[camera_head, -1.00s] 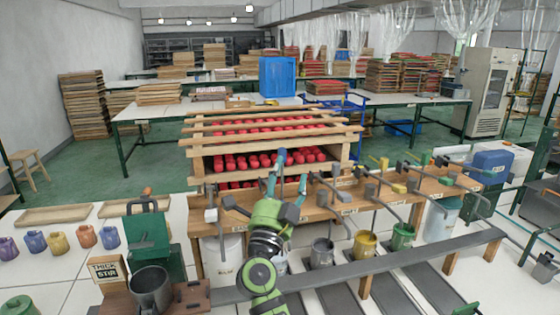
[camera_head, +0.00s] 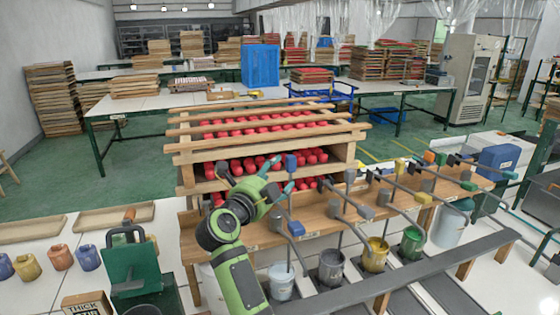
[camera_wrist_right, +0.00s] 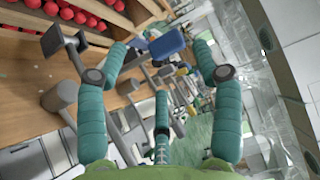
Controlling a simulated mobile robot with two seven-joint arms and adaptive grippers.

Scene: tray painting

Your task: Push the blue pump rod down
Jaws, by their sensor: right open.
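The blue pump has a blue block (camera_head: 290,160) on its upper part and another blue block (camera_head: 296,228) lower down, above a pale blue bucket (camera_head: 282,282). My right gripper (camera_head: 274,176), with teal fingers, is just left of the upper block, fingers spread and empty. In the right wrist view, a blue block (camera_wrist_right: 167,44) shows beyond and between the spread fingers of the gripper (camera_wrist_right: 158,62). I cannot tell whether any finger touches it. The arm and fingers partly hide the pump. My left gripper is not in view.
Grey (camera_head: 331,267), yellow (camera_head: 375,256) and green (camera_head: 412,243) buckets stand to the right under similar pumps. A wooden rack (camera_head: 182,160) of red pots stands behind the pump bench. A green stand (camera_head: 135,265) and small pots are at left.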

